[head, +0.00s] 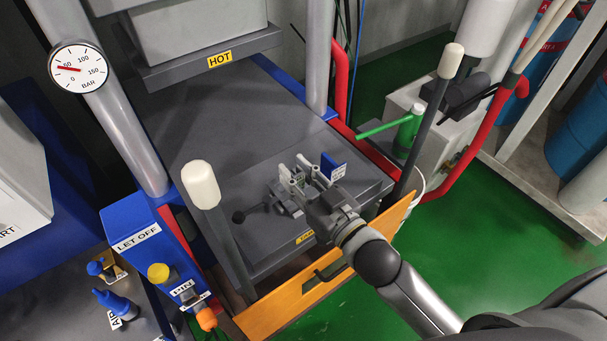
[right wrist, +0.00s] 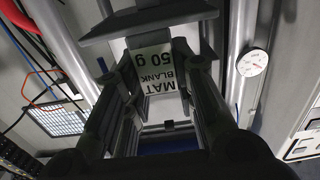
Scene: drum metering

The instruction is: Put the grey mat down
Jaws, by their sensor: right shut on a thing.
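My right gripper (head: 305,172) is over the dark grey lower plate of the press (head: 235,235), near its front right part. In the right wrist view the fingers (right wrist: 160,95) are closed on the mat, whose pale label (right wrist: 157,72) reads "MAT BLANK 50 g" upside down. In the head view the fingers hide most of the mat, and I cannot tell whether it touches the plate. My left gripper is not in view.
A small blue plate (head: 333,168) stands just right of the gripper. The upper block marked HOT (head: 220,57) is behind. Two white-capped levers (head: 201,185) (head: 451,60) flank the orange front bar (head: 325,283).

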